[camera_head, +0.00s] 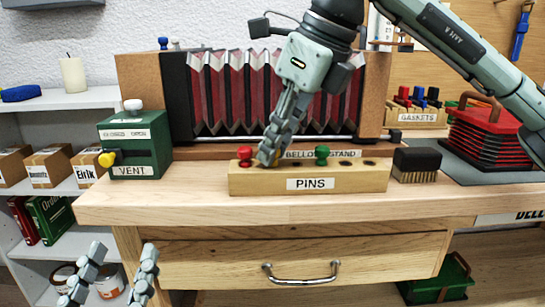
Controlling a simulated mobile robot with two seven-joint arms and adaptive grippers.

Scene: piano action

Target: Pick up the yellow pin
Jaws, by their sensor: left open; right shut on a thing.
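The wooden block labelled PINS (358,181) stands on the bench. A red pin (245,156) stands at its left end, and a green pin (322,155) stands right of its middle. My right gripper (268,160) reaches down from above, shut, with its fingertips at the block just right of the red pin. Its fingers hide what they hold; no yellow pin shows elsewhere, so it is taken to be the yellow pin. I cannot tell whether it is still in its hole. My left gripper (112,282) is open and empty, low in front of the shelves.
A green VENT box (135,145) with a yellow knob stands left of the block. The bellows (225,95) rise behind it. A black brush (417,164) sits close on the right. The bench (200,207) is clear in front, above a drawer (380,262).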

